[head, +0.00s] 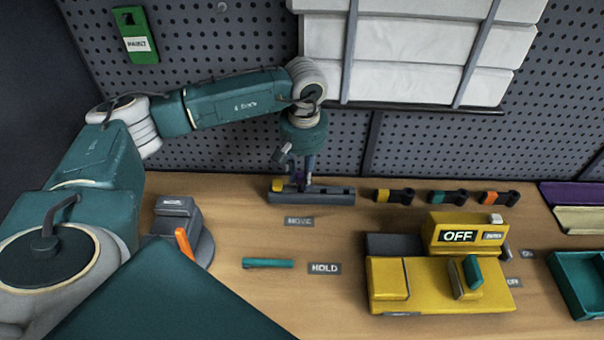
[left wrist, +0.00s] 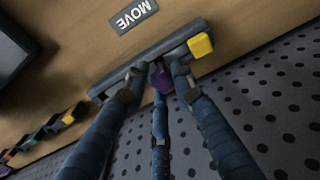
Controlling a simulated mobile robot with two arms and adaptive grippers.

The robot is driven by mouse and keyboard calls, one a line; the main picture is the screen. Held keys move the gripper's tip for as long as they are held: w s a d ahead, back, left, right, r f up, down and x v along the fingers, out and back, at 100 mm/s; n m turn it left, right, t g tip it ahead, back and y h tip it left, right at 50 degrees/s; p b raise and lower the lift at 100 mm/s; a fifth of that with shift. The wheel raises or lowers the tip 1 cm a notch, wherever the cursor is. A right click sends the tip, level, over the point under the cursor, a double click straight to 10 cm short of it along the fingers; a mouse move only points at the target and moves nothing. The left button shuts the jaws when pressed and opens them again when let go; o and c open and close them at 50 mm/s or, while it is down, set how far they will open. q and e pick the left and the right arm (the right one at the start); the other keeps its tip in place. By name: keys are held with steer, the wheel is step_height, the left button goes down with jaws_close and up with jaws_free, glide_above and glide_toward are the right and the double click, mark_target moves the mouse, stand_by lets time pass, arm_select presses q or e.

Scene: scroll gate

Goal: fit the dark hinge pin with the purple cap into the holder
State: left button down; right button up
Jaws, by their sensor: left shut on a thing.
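My left gripper (head: 304,184) points down over the long dark holder (head: 335,197) at the back of the table. In the left wrist view, its fingertips (left wrist: 159,73) are shut around the purple cap (left wrist: 162,82) of the hinge pin. The cap is right at the holder (left wrist: 118,81), near its middle. The pin's dark shaft is hidden, so I cannot tell whether it is in a hole. A yellow-capped piece (left wrist: 201,45) sits at one end of the holder, on the left in the head view. My right gripper is not in view.
Three dark pieces with yellow (head: 395,196), teal (head: 447,197) and orange (head: 500,198) bands lie right of the holder. A yellow machine reading OFF (head: 440,285) stands in front. A teal bar (head: 268,263) and a grey device with an orange lever (head: 178,222) are nearer left.

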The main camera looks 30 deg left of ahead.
arm_select(q)
steer(key=shift+f+b, duration=0.75)
steer(key=shift+f, duration=0.15)
steer(key=c, duration=1.4)
jaws_free()
steer(key=shift+o, duration=0.2)
step_height(320, 180, up, 12)
steer(key=shift+s+d, duration=0.3)
steer(key=shift+d, duration=0.05)
